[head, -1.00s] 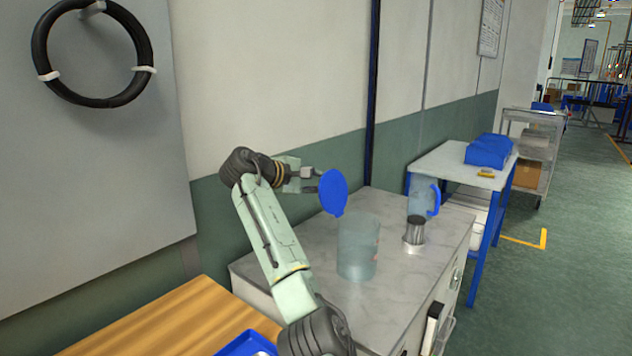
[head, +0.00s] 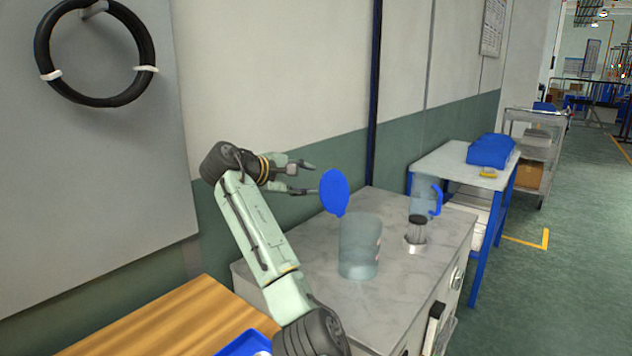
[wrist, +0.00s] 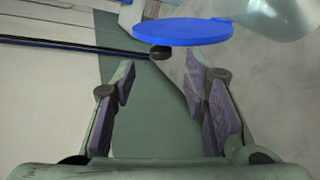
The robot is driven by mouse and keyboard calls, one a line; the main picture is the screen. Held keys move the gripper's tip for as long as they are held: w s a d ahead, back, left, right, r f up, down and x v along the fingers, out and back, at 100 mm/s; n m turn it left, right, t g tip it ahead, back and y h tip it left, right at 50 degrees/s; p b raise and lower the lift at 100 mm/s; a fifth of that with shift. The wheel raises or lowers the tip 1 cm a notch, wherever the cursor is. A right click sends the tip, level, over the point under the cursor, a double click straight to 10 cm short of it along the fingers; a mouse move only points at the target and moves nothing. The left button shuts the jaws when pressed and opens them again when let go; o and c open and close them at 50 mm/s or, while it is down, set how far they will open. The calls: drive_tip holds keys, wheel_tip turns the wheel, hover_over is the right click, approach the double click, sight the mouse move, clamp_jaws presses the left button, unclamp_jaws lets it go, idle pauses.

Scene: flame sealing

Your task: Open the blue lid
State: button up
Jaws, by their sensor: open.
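The blue lid (head: 334,192) stands raised, nearly upright, at the left rim of a clear cylindrical container (head: 359,248) on the grey marbled counter. The container's top looks uncovered. My gripper (head: 314,179) is open and empty, just left of the lid, with its fingers pointing towards it. In the wrist view the lid (wrist: 182,32) lies beyond the fingertips at the top, with a small dark knob (wrist: 160,52) beside it. Nothing lies between the fingers (wrist: 162,75).
A small dark and silver cylinder (head: 416,236) stands right of the container. A clear jug with a blue handle (head: 436,199) is behind it. A wooden surface (head: 165,325) with a blue tray (head: 242,345) lies in front. The wall is close behind my arm.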

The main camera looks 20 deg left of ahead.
drive_tip(key=v, duration=0.7)
drive_tip(key=shift+s, duration=0.1)
